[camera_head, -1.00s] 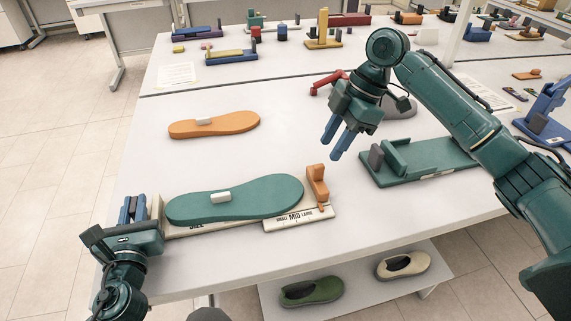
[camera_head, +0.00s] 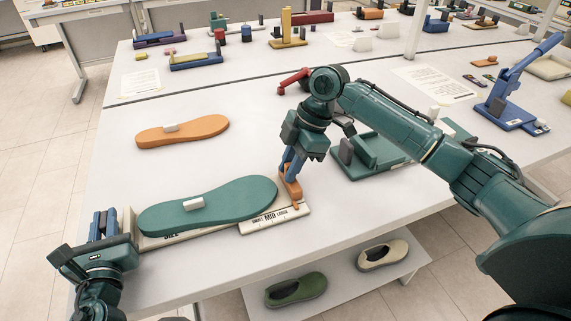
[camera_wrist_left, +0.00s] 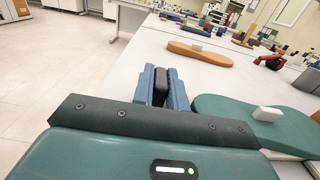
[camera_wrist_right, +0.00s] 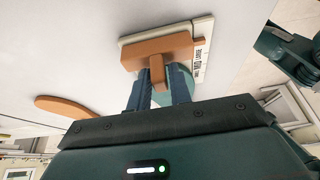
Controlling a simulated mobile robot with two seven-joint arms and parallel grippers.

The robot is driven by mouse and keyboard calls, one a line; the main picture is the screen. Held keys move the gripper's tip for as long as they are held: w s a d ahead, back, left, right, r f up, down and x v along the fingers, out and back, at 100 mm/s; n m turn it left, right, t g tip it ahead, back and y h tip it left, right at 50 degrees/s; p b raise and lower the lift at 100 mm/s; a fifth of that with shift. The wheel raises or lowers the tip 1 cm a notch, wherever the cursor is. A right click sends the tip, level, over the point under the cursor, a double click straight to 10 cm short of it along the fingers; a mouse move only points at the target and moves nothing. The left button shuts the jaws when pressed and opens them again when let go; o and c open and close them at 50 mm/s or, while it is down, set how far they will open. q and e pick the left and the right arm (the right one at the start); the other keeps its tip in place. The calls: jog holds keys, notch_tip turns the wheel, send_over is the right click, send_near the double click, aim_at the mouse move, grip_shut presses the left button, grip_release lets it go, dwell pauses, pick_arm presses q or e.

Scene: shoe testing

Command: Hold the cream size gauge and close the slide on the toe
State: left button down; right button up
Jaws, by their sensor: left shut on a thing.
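The cream size gauge (camera_head: 262,222) lies on the table under a teal sole (camera_head: 215,205), with "MID" and "LARGE" printed on its strip. Its upright cream end plate (camera_head: 128,224) stands at the heel. My left gripper (camera_head: 104,224) is shut on a dark grey grip at that end; this grip (camera_wrist_left: 160,88) also shows between the blue fingers in the left wrist view. The orange slide (camera_head: 291,188) stands by the toe; I cannot tell whether they touch. My right gripper (camera_wrist_right: 158,90) is open, with its fingers straddling the slide's stem (camera_wrist_right: 157,72).
An orange sole (camera_head: 182,132) lies behind the teal one. A green fixture (camera_head: 372,155) stands to the right, behind my right arm. A blue lever press (camera_head: 515,105) is farther right. Two shoes rest on a lower shelf (camera_head: 335,300). The table's front edge is close.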

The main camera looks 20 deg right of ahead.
grip_shut()
jog(key=shift+a, duration=1.55)
jog(key=shift+o, duration=2)
grip_release()
jog(key=shift+d, duration=0.1)
jog(key=shift+r, duration=0.1)
jog(key=v, duration=1.2)
